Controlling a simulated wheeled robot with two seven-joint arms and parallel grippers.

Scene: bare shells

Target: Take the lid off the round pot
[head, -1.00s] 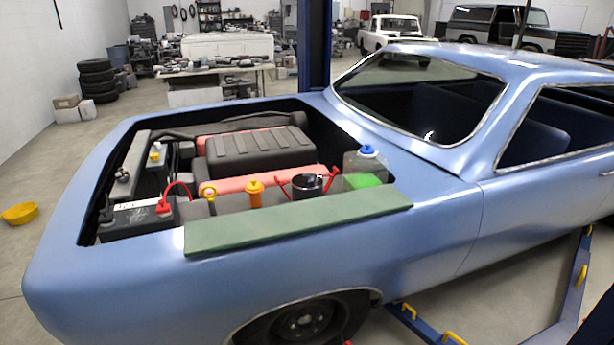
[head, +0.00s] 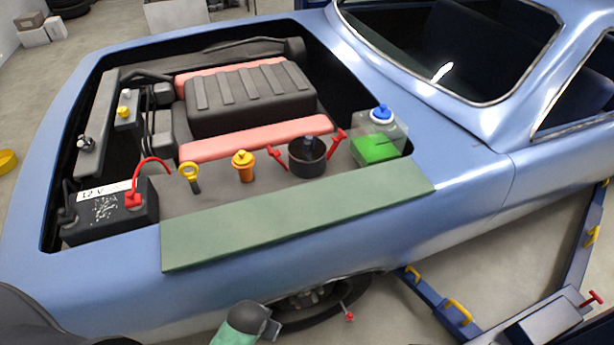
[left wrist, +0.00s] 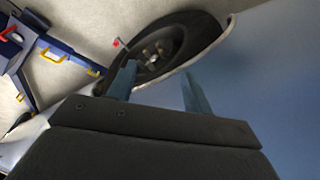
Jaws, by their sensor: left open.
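A round black pot (head: 307,160) stands in the engine bay of a blue car, behind a green mat on the fender. Red handle-like pieces stick out on both sides of it. In the head view only dark parts of my left arm show at lower left. My right gripper is not in view.
An orange cap (head: 244,166) and a yellow ring (head: 190,173) stand left of the pot. A clear tank (head: 379,140) with a blue cap stands right. A battery (head: 106,212) sits at left. The green mat (head: 300,220) is bare. A green-and-grey object (head: 243,325) shows low in front.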

